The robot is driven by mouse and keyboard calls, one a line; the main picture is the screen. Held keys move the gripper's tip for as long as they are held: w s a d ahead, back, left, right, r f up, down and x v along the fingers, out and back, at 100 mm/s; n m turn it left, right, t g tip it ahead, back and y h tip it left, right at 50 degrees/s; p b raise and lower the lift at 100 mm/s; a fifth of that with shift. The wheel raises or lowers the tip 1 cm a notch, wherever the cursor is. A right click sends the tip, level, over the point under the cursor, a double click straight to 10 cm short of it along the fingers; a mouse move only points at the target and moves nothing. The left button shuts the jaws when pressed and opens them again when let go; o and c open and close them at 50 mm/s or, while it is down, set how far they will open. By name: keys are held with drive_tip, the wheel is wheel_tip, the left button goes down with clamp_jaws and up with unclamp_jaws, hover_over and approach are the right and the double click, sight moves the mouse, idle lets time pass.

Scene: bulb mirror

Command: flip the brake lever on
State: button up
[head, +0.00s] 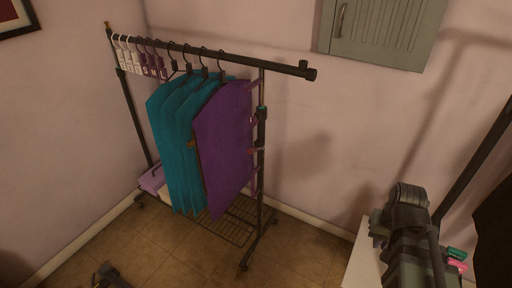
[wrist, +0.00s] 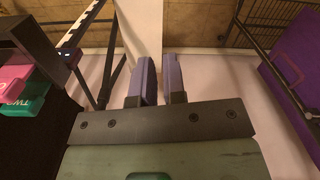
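The wheeled clothes rack (head: 262,130) stands left of centre in the head view. Its casters show small and dark at its feet, such as the front right caster (head: 244,265). I cannot make out a brake lever on any of them. My gripper (wrist: 160,82) shows in the wrist view with two purple-grey fingers slightly apart and nothing between them. It is well away from the rack. In the head view my arm is at the lower right, and its fingertips cannot be made out there.
Teal and purple garments (head: 223,140) hang on the rack above a wire shelf. A pale cabinet or table (head: 363,262) stands beneath my arm. Pink (wrist: 15,78) and green (wrist: 22,103) tags show at left in the wrist view. Tiled floor (head: 190,255) is open before the rack.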

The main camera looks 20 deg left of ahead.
sight(256, 149)
drive_tip(key=w+a+n+y, duration=0.1)
drive_tip(key=w+a, duration=0.4)
drive_tip(key=w+a+n+y, duration=0.1)
drive_tip(key=w+a, duration=0.4)
drive_tip(key=shift+w+a+r, duration=0.1)
drive_tip(key=shift+w+a, duration=0.15)
drive_tip(key=shift+a, duration=0.15)
clamp_jaws()
drive_tip(key=w+a+r+n+y, duration=0.2)
drive_tip(key=w+a, duration=0.3)
drive_tip(key=a, duration=0.3)
drive_tip(key=w+a+r+n+g+y, duration=0.1)
drive_tip(key=w+a+r+n+y, duration=0.2)
drive_tip(key=a, duration=0.6)
drive_tip(key=w+a+r+n+g+y, duration=0.1)
drive_tip(key=w+a+r+n+y, duration=0.2)
drive_tip(key=w+a+n, duration=0.3)
drive_tip(key=w+a+y, duration=0.1)
drive_tip(key=w+a, duration=0.2)
drive_tip(key=shift+r+y, duration=0.15)
drive_tip(key=shift+y, duration=0.15)
drive_tip(key=shift+a, duration=0.15)
drive_tip(key=s+d+f+b+x, duration=0.1)
drive_tip(key=f+b+x, duration=0.1)
drive_tip(key=b+x, duration=0.6)
drive_tip(key=shift+b+x, duration=0.3)
drive_tip(key=shift+x, duration=1.9)
